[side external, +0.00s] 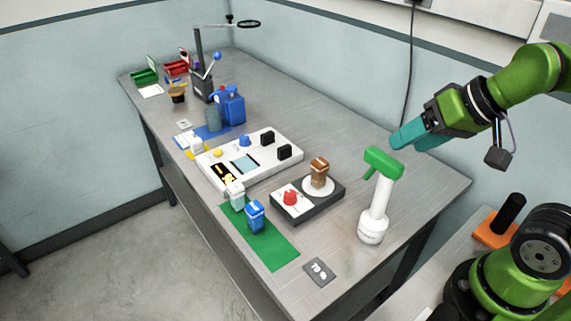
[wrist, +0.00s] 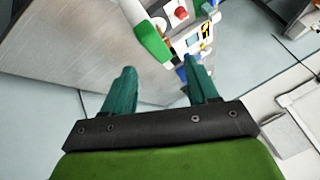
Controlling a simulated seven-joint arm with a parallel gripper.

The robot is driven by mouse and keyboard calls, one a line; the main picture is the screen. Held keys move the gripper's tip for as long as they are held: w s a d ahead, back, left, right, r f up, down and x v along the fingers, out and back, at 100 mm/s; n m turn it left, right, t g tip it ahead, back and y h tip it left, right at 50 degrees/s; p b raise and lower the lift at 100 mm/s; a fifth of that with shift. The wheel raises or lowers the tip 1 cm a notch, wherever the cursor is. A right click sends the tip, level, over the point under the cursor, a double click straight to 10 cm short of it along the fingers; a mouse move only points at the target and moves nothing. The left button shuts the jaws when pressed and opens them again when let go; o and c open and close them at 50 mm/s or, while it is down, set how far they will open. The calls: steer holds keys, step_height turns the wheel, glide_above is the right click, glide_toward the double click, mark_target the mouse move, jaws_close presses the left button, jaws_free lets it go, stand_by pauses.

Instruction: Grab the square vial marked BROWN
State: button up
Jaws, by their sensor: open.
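A brown square vial (side external: 319,170) with a pale band stands upright on the round white plate of a dark device (side external: 290,214); its marking is too small to read. A blue square vial (side external: 255,216) and a whitish one (side external: 236,196) stand at the green mat (side external: 272,249). My gripper (side external: 398,138) is in the air at the right, above and to the right of the brown vial and apart from it. In the wrist view my gripper (wrist: 164,76) has its teal fingers spread with nothing between them. I cannot make out the brown vial there.
A white spray bottle (side external: 374,208) with a green head stands just below my gripper; its green head also shows in the wrist view (wrist: 152,42). A white panel (side external: 240,162) with knobs lies behind the device. A small dark tile (side external: 319,271) lies in front. The table's back right is clear.

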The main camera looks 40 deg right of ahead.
stand_by(0.4)
steer(key=shift+o, duration=0.5)
steer(key=shift+f, duration=0.15)
steer(key=n+g+h, duration=0.2)
steer(key=n+g, duration=0.2)
steer(key=g, duration=0.5)
glide_toward(320, 162)
steer(key=f, duration=0.6)
steer(key=shift+s+d+f, duration=0.15)
steer(key=shift+s+f, duration=0.4)
steer(key=shift+f, duration=0.7)
steer(key=shift+s+f, duration=0.15)
steer(key=shift+f, duration=0.7)
steer(key=shift+s+f, duration=0.2)
steer(key=shift+f, duration=0.7)
steer(key=shift+c, duration=0.2)
steer(key=c, duration=1.1)
